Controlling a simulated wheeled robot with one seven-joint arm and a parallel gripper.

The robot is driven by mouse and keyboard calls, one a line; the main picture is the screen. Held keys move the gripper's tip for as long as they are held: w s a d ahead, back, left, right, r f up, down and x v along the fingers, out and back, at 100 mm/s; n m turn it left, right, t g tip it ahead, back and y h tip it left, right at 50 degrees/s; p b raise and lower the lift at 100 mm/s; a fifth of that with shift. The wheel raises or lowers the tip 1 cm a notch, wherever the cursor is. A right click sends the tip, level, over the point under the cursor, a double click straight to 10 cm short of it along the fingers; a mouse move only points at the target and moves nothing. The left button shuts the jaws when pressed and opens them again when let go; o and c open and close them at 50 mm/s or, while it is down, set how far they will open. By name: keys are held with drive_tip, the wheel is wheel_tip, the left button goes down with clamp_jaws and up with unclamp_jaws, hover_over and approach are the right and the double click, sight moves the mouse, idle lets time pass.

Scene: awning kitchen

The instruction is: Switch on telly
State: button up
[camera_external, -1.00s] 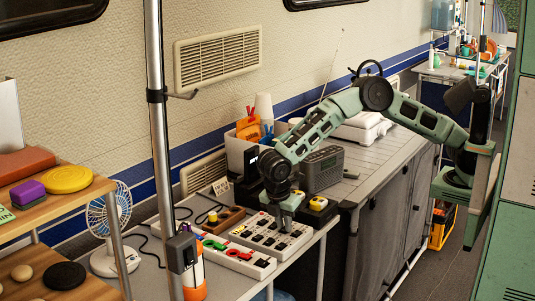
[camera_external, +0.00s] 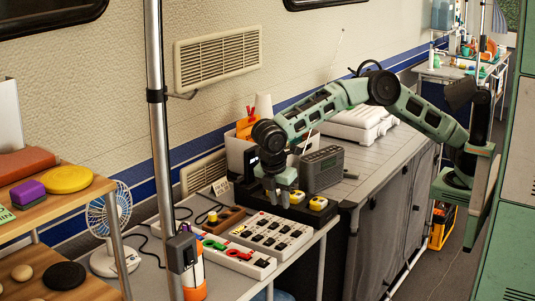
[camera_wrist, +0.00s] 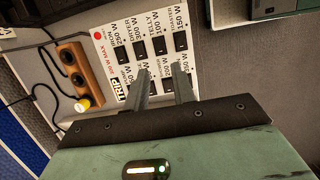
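A white switch panel (camera_external: 272,233) lies on the grey table, with rows of black rocker switches. In the wrist view the panel (camera_wrist: 112,72) has printed labels, including "TELLY 100 W", "TOASTER 150 W" and "TRIP". The black switch (camera_wrist: 160,45) below the telly label is visible; whether it is on or off is too small to tell. My gripper (camera_external: 279,204) is over the far end of the panel. In the wrist view my gripper's fingers (camera_wrist: 161,68) are apart with nothing between them, and cover part of the nearer switch row. Contact with the panel cannot be told.
A brown socket block (camera_external: 222,219) with a yellow plug lies left of the panel. A strip with coloured switches (camera_external: 238,257) lies in front. A dark block with yellow knobs (camera_external: 300,203) and a grey radio (camera_external: 323,168) stand behind. A metal pole (camera_external: 158,130) rises at the left.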

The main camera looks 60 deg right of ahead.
drive_tip(key=v, duration=0.8)
drive_tip(key=shift+r, duration=0.1)
drive_tip(key=s+d+f+m+y+p, duration=0.1)
drive_tip(key=s+d+m+y+p, duration=0.2)
drive_tip(key=s+d+m, duration=0.7)
drive_tip(key=s+d, duration=1.5)
drive_tip(key=d, duration=0.1)
drive_tip(key=shift+s+d+f+y, duration=0.3)
drive_tip(key=shift+s+d, duration=0.1)
drive_tip(key=shift+c, duration=0.3)
idle(0.6)
